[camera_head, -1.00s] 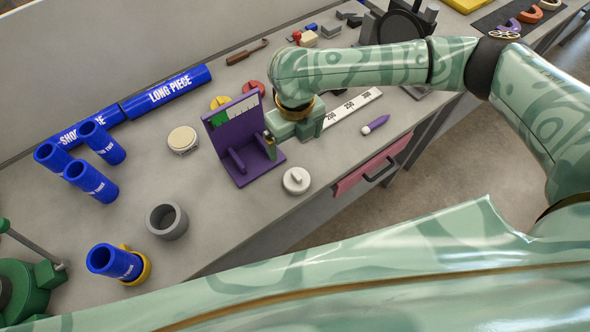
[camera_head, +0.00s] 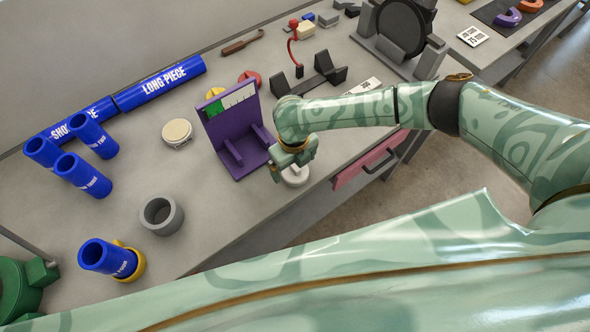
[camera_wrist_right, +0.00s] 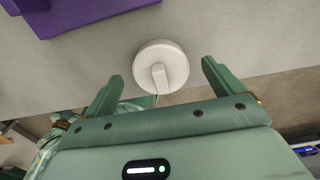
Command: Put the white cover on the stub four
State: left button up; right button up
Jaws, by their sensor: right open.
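The white cover (camera_head: 297,178), a round cap with a raised grip bar, lies on the bench near its front edge. In the right wrist view the white cover (camera_wrist_right: 172,58) shows between and just beyond my fingertips. My right gripper (camera_head: 281,172) is open over it; the right wrist view shows its two fingers (camera_wrist_right: 161,75) apart and empty. Several blue stubs stand on the left: a group of three (camera_head: 82,176) and one (camera_head: 108,258) in a yellow ring (camera_head: 138,266). Their small labels are unreadable, so I cannot tell which is stub four. My left gripper is out of view.
A purple stand (camera_head: 232,130) with a green-and-white panel is close beside my right gripper. A grey ring (camera_head: 161,216) and a cream disc (camera_head: 177,132) lie left of it. Blue long pipes (camera_head: 160,85) lie behind. A green machine (camera_head: 22,285) occupies the near left.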

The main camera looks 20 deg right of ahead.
jog(key=shift+f, duration=0.4)
jog(key=c, duration=1)
jog(key=shift+r, duration=0.1)
